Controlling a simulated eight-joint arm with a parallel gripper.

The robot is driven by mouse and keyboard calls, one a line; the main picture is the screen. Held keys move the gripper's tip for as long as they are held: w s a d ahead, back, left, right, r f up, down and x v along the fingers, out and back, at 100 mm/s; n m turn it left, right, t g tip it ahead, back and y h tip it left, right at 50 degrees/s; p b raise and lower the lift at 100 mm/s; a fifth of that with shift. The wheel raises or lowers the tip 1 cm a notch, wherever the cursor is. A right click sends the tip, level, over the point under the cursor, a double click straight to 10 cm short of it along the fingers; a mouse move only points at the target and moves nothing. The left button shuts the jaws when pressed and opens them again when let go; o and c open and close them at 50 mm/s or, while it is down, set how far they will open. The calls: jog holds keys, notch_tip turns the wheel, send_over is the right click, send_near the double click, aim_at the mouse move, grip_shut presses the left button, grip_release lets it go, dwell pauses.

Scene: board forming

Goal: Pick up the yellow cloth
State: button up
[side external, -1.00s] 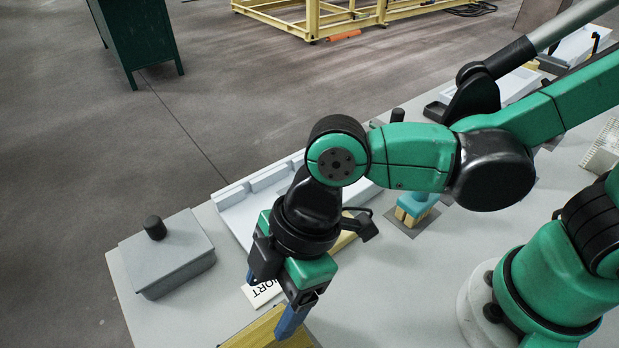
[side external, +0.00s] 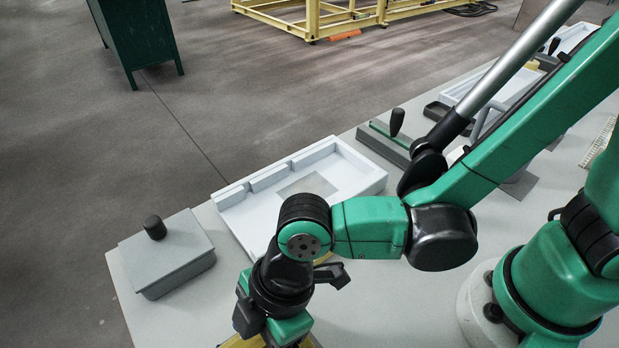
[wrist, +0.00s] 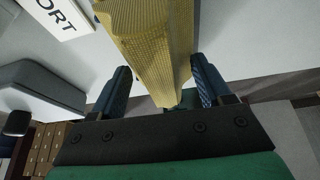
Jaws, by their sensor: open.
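The yellow cloth (wrist: 150,45) has a woven texture and a long, block-like shape. In the wrist view it runs from the top edge down between the two blue fingers of my gripper (wrist: 160,82). The fingers stand apart, one on each side of it, with a visible gap at the left finger. In the side view only a sliver of yellow (side external: 240,342) shows at the bottom edge, beside and below my gripper. The fingertips are cut off there.
A grey lidded box (side external: 168,262) with a black knob stands at the left table corner. A white tray (side external: 355,185) lies behind my wrist. A white card lettered "ORT" (wrist: 58,14) is near the cloth. A green-edged block with a black handle (side external: 390,140) stands farther back.

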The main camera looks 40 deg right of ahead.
jog(key=shift+f, duration=0.25)
dwell(0.5)
grip_shut()
